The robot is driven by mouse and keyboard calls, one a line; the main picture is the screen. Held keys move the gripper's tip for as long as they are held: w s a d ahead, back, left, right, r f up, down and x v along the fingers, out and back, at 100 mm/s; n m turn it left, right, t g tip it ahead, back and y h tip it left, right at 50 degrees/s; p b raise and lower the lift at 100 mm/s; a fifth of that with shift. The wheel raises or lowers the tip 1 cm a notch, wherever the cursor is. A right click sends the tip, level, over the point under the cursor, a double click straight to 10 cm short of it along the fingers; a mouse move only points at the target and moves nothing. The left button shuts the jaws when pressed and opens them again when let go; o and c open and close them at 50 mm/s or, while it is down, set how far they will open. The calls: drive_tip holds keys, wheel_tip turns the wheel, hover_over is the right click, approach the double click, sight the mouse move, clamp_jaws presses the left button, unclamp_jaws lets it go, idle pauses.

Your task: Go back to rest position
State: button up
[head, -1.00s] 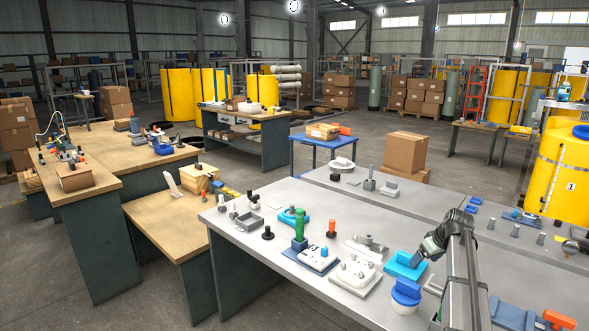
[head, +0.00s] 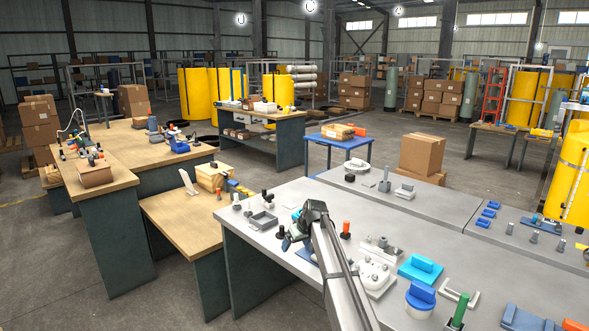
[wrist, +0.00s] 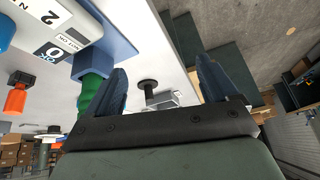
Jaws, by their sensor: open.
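My gripper (head: 288,241) is over the left part of the grey table (head: 240,228) in the head view, with its forearm reaching up from the bottom edge. In the wrist view my gripper (wrist: 162,82) has its two dark blue fingers spread apart, with nothing held between them. A green cylinder (wrist: 92,92) in a blue socket (wrist: 90,62) shows beside and partly behind the left finger; I cannot tell whether they touch. In the head view my arm hides this cylinder.
An orange-topped knob (head: 346,228), a white fixture (head: 375,277), a blue-topped white pot (head: 420,297), a blue block (head: 421,268) and another green cylinder (head: 460,308) stand right of my arm. A grey tray (head: 263,220) is left. A wooden bench (head: 180,222) lies beyond the table's left edge.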

drive_tip(key=s+a+f, duration=0.4)
drive_tip(key=a+f, duration=0.4)
drive_tip(key=a, duration=0.4)
drive_tip(key=s+d+f+m+g+h, duration=0.1)
drive_tip(key=s+d+f, duration=0.3)
drive_tip(key=s+f, duration=0.3)
drive_tip(key=s+d+f+g, duration=0.2)
drive_tip(key=s+d+f, duration=0.25)
drive_tip(key=f, duration=0.35)
drive_tip(key=s+d+f+m+g+h, duration=0.1)
drive_tip(key=s+d+f, duration=0.2)
drive_tip(key=s+f, duration=0.4)
drive_tip(key=s+d+f+m+g, duration=0.15)
drive_tip(key=s+d+f, duration=0.35)
drive_tip(key=s, duration=0.6)
drive_tip(key=s+d+f+m+g+h, duration=0.15)
drive_tip(key=s+d+f, duration=0.3)
drive_tip(key=s, duration=0.65)
drive_tip(key=s+d+f+g, duration=0.2)
drive_tip(key=s+d+f, duration=0.3)
drive_tip(key=s, duration=0.6)
drive_tip(key=s+d+f+m+g, duration=0.1)
drive_tip(key=s+d+g, duration=0.1)
drive_tip(key=s, duration=1.1)
drive_tip(key=shift+s+d+f, duration=0.15)
drive_tip(key=shift+s, duration=0.1)
